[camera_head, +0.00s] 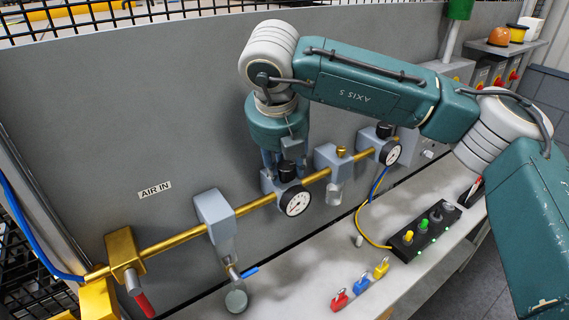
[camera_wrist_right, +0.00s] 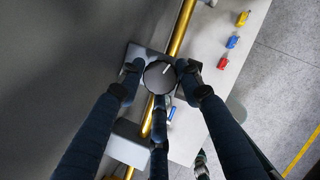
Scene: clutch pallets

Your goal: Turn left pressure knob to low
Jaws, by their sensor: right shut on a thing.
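The left pressure knob (camera_head: 287,172) is black and sits on a grey regulator on the brass pipe, just above a round white gauge (camera_head: 296,201). My right gripper (camera_head: 283,158) comes down on it from above. In the right wrist view the knob (camera_wrist_right: 159,78) is a dark disc with a short white mark pointing to the upper right. There my right gripper's fingers (camera_wrist_right: 160,76) are closed around it, one on each side and a third below. The low marking cannot be made out. My left gripper is not in view.
A second regulator with a black knob (camera_head: 384,130) and gauge (camera_head: 392,153) stands further right on the brass pipe (camera_head: 170,241). Red (camera_head: 339,300), blue (camera_head: 361,284) and yellow (camera_head: 381,268) padlocks and a black button box (camera_head: 426,229) lie on the shelf. The grey panel stands close behind.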

